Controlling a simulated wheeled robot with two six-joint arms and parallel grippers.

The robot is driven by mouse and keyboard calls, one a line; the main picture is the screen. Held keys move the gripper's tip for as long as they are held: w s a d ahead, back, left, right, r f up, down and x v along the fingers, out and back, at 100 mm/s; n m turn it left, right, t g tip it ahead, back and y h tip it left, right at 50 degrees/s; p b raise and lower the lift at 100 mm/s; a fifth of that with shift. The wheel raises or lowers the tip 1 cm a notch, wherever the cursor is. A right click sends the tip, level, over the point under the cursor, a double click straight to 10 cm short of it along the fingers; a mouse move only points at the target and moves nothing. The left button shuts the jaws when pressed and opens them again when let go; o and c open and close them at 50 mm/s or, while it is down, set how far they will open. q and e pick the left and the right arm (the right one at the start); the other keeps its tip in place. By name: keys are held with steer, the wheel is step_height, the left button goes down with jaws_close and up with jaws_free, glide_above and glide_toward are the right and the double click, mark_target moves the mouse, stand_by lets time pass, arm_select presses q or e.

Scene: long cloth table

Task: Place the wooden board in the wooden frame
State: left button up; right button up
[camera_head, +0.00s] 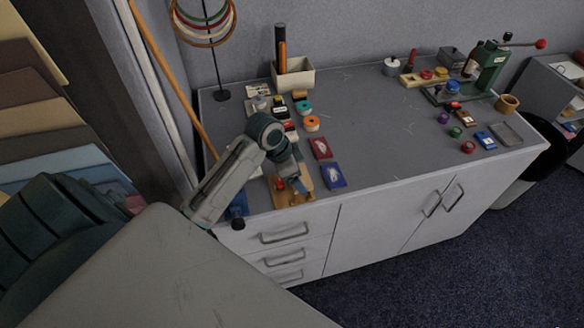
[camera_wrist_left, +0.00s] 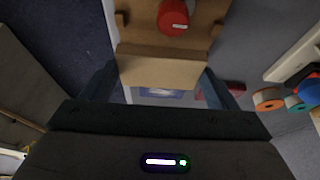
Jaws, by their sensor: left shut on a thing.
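My left gripper (camera_head: 298,186) reaches down at the front left edge of the grey cabinet top. Its fingers (camera_wrist_left: 160,84) stand on either side of a light brown wooden board (camera_wrist_left: 160,70) and are shut on it. A wooden piece with a red knob (camera_wrist_left: 172,17) lies just beyond the board in the wrist view; I cannot tell whether the two are joined. The wood (camera_head: 292,198) and the red knob (camera_head: 280,184) also show in the head view, partly behind the gripper. I cannot clearly make out a separate wooden frame. My right gripper is not in view.
Red (camera_head: 320,148) and blue (camera_head: 333,175) flat packets lie right of the gripper. An orange roll (camera_head: 312,123) and a white box (camera_head: 293,75) stand behind. A green press (camera_head: 487,68) and small items sit at the right. The middle of the cabinet top (camera_head: 385,130) is clear.

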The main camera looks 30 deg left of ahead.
arm_select(q)
steer(key=shift+s+a, duration=0.15)
steer(key=shift+a, duration=0.4)
step_height(320, 180, down, 3)
steer(key=shift+d+r+p, duration=0.1)
steer(key=shift+p, duration=0.55)
steer(key=shift+f, duration=0.4)
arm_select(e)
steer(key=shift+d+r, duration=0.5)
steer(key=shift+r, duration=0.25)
arm_select(q)
steer(key=o, duration=0.9)
steer(key=shift+f, duration=0.1)
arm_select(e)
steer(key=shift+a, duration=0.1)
